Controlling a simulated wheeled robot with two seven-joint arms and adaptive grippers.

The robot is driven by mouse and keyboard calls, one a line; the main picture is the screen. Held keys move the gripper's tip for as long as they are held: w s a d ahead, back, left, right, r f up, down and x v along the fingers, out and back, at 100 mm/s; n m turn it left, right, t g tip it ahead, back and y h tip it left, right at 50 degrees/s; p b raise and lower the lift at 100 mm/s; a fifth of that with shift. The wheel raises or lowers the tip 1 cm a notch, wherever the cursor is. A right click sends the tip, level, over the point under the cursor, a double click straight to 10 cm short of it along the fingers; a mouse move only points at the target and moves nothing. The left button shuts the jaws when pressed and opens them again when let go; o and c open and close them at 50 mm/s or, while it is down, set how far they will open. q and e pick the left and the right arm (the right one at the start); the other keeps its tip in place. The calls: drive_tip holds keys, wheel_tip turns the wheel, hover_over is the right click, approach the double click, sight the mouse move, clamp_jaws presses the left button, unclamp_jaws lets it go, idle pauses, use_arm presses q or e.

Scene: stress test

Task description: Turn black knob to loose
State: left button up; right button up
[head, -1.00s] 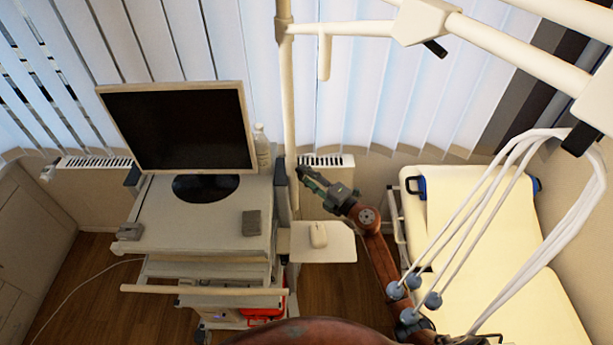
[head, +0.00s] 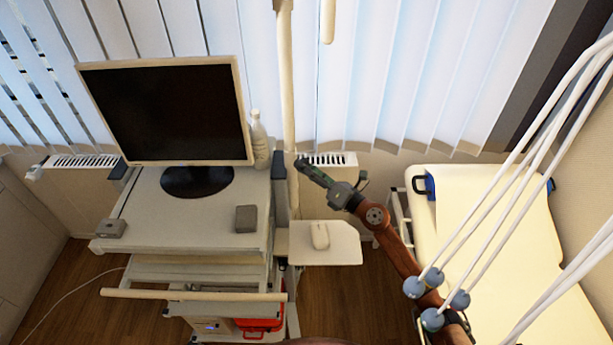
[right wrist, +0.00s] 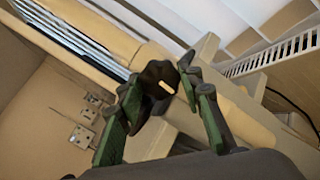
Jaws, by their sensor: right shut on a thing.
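The black knob (right wrist: 156,74) is in the middle of the right wrist view, on the cream pole of the cart, with a small pale mark on its face. My right gripper (right wrist: 162,84) has its green fingers on either side of the knob and is shut on it. In the head view the right gripper (head: 304,166) reaches to the right side of the upright pole (head: 289,95); the knob is hidden there behind the fingers. My left gripper is not in view.
Left of the pole stands the cart with a monitor (head: 165,110), a bottle (head: 259,140) and a grey box (head: 246,219). A side shelf holding a mouse (head: 320,235) lies below the gripper. A cream bed (head: 475,235) stands at right.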

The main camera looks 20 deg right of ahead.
drive_tip(key=shift+f+n+g+y+b, duration=0.15)
drive_tip(key=shift+n+y+b, duration=0.25)
drive_tip(key=shift+n+b, duration=2.2)
drive_tip(key=shift+n+g+y+b, duration=0.15)
drive_tip(key=shift+n+y+b, duration=0.25)
drive_tip(key=shift+n+b, duration=2.15)
drive_tip(key=shift+m+b, duration=0.3)
drive_tip(key=shift+m, duration=0.05)
drive_tip(key=o, duration=1.1)
drive_tip(key=v, duration=1.2)
drive_tip(key=shift+d, duration=0.1)
